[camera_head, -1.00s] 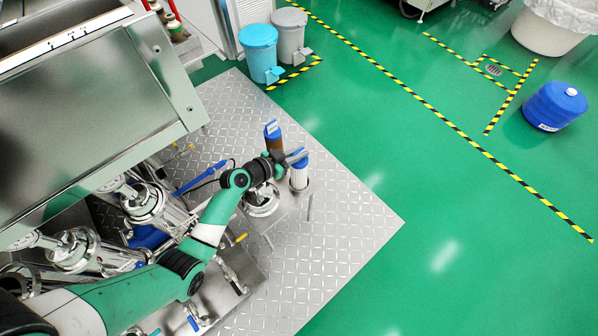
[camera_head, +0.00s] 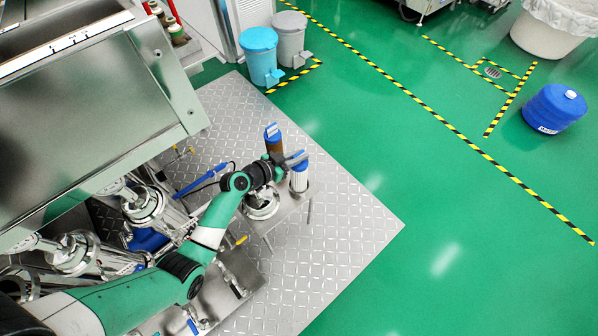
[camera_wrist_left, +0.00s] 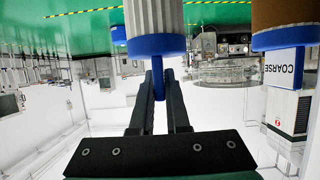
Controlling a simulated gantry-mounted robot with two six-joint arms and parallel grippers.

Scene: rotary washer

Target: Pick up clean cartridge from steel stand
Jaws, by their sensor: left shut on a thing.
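The clean cartridge (camera_head: 299,180) is white and pleated with a blue cap, upright at the steel stand (camera_head: 287,207). My left gripper (camera_head: 295,159) is at its top, coming in from the left. In the left wrist view, which looks upside down, the white cartridge (camera_wrist_left: 154,18) has a blue cap (camera_wrist_left: 157,46) with a narrow blue tab. My left gripper (camera_wrist_left: 158,85) is shut on that tab. A brown cartridge (camera_head: 274,146) with a blue top stands close beside it; its label (camera_wrist_left: 284,76) reads COARSE. My right gripper is out of view.
A round steel housing (camera_head: 262,204) is just left of the white cartridge. A large steel machine (camera_head: 90,110) fills the left side, with steel valves and housings below it. Blue and grey bins (camera_head: 260,55) stand at the back.

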